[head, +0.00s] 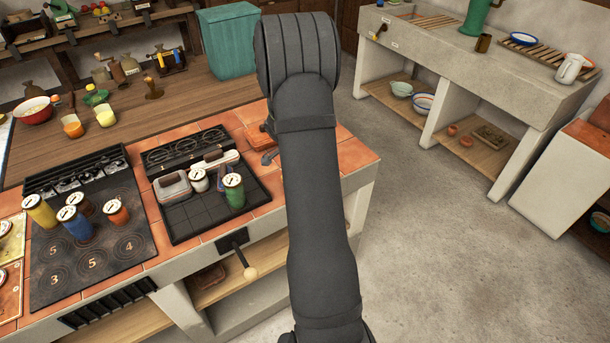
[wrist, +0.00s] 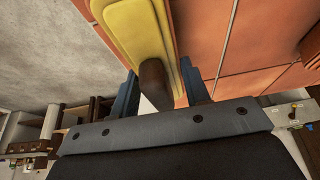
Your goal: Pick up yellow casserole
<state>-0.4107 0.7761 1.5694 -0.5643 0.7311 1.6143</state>
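The yellow casserole (wrist: 130,28) shows at the top of the wrist view, cut off by the frame edge, over orange tiles. A dark brown handle (wrist: 153,82) extends from it towards my gripper (wrist: 158,90). The two blue-grey fingers are spread, one on each side of the handle, with visible gaps. My gripper is open; nothing is clamped. I cannot tell how deep the handle sits between the fingers. In the head view my arm covers the middle, and the casserole is hidden behind it.
The tiled counter (head: 353,155) ends at its right edge, with open floor (head: 440,240) beyond. A teal bin (head: 228,42) stands behind.

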